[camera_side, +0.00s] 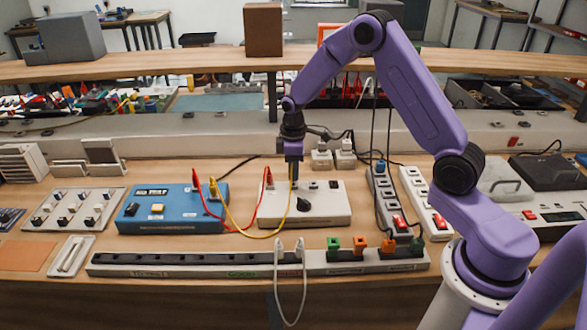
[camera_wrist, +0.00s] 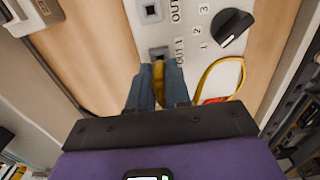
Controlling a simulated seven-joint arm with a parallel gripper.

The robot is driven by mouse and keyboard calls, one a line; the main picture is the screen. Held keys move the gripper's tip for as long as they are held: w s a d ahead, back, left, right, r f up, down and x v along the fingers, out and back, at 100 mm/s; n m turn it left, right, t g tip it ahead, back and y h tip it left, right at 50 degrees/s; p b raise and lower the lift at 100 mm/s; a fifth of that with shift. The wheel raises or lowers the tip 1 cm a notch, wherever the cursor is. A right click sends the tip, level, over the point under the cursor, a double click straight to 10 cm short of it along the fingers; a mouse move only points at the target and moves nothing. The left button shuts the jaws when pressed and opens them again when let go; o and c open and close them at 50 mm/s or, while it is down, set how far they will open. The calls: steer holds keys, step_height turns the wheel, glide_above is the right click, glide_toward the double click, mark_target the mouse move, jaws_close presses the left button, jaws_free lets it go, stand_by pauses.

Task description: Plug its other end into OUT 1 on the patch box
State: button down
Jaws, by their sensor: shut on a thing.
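The white patch box (camera_side: 330,207) sits on the bench with a black knob (camera_side: 303,203) on top. In the wrist view its top (camera_wrist: 208,75) shows the OUT 1 socket (camera_wrist: 158,51) just ahead of my fingertips. My gripper (camera_side: 292,178) points down over the box's back left part. In the wrist view my gripper (camera_wrist: 158,72) is shut on the yellow plug (camera_wrist: 158,85), which is mostly hidden between the fingers. The yellow cable (camera_side: 250,236) runs from the blue box (camera_side: 158,213) to my gripper. Whether the plug tip touches the socket cannot be told.
A red cable (camera_side: 228,229) links the blue box to a red plug (camera_side: 268,178) on the patch box, close left of my gripper. A long power strip (camera_side: 210,262) lies in front. Upright power strips (camera_side: 390,208) stand to the right. Another socket (camera_wrist: 151,10) shows beyond OUT 1.

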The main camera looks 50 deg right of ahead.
steer(key=shift+f, duration=0.9)
stand_by(2.6)
steer(key=c, duration=1)
jaws_free()
steer(key=shift+r, duration=0.1)
step_height(320, 180, up, 22)
steer(key=shift+r, duration=0.15)
stand_by(0.3)
stand_by(0.4)
